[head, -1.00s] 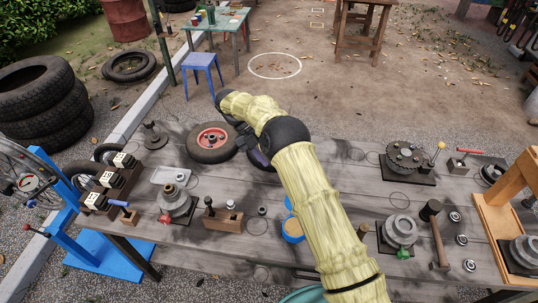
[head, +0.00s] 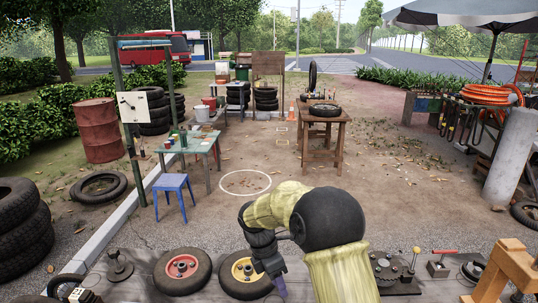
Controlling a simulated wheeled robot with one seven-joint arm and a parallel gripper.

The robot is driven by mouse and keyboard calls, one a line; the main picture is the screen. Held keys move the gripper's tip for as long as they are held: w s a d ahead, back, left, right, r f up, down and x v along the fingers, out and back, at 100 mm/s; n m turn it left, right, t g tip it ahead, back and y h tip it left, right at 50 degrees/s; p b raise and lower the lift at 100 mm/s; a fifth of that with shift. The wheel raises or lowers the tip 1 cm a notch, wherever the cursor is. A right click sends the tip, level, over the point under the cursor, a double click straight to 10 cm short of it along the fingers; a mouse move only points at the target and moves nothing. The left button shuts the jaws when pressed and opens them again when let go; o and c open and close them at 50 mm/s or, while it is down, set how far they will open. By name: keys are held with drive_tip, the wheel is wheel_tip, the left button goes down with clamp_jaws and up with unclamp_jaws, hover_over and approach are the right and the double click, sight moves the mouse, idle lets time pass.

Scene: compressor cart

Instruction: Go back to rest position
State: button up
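My arm, in a pale yellow sleeve with dark joints, reaches over the wooden workbench (head: 140,290) at the bottom centre. My gripper (head: 276,276) points down in front of the right part of a small wheel with a yellow hub (head: 243,270). Its fingers are small and dark, with a purplish part at the tip. I cannot tell whether they are open or hold something, or whether they touch the wheel. A wheel with a red hub (head: 182,269) lies on the bench to the left. The near part of the bench is out of view.
A dark stand (head: 119,267) is at left. Beyond are a blue stool (head: 173,187), a green table (head: 190,146) and a wooden table (head: 324,130). Open ground lies between.

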drive_tip(key=s+d+r+m+t+y, duration=0.1)
drive_tip(key=s+d+m+t, duration=0.1)
drive_tip(key=s+d+m, duration=0.4)
drive_tip(key=s+d+r+m+t+y, duration=0.2)
drive_tip(key=s+d+m, duration=0.5)
drive_tip(key=s+m, duration=0.5)
drive_tip(key=m, duration=0.4)
drive_tip(key=shift+s+m, duration=0.2)
drive_tip(key=shift+m, duration=0.1)
drive_tip(key=shift+d, duration=0.1)
